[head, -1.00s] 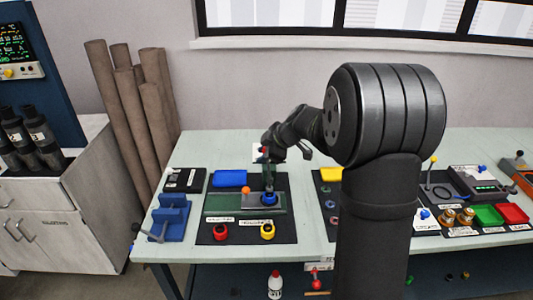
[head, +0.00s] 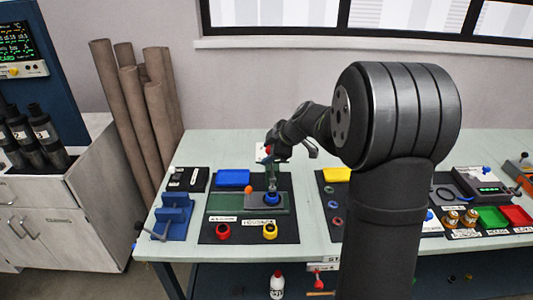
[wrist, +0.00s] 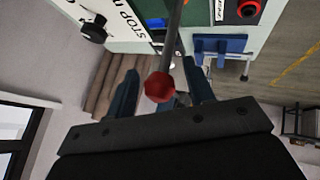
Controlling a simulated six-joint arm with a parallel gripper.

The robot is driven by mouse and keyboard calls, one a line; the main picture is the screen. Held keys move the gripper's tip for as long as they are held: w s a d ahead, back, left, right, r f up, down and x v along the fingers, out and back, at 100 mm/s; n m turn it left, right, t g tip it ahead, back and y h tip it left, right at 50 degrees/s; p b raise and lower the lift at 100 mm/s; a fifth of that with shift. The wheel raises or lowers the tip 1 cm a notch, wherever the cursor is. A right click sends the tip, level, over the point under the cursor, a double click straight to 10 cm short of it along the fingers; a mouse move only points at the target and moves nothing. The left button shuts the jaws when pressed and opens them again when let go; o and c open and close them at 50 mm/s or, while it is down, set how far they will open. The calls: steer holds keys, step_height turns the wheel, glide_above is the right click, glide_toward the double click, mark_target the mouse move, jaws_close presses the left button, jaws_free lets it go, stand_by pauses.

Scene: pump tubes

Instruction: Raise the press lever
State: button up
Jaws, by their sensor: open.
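The press lever (wrist: 173,45) is a grey rod with a red knob (wrist: 158,87) at its end. In the wrist view the knob lies between the two blue-grey fingers of my gripper (wrist: 162,68), with a gap showing on each side. My gripper is open. In the head view the knob (head: 268,150) shows small beside my gripper, above the press (head: 247,203). The press has a green base and holds a blue ring (head: 272,198). My gripper and wrist partly hide the lever there.
The press stands on a black mat (head: 212,238) with a red ring (head: 223,232) and a yellow ring (head: 269,231) in front. A blue tray (head: 233,178) lies behind. A blue fixture (head: 172,216) stands to the left. My arm hides the table's middle right.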

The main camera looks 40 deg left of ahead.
steer(key=v, duration=1.6)
steer(key=shift+a, duration=0.15)
steer(key=x, duration=1.7)
steer(key=shift+f, duration=0.15)
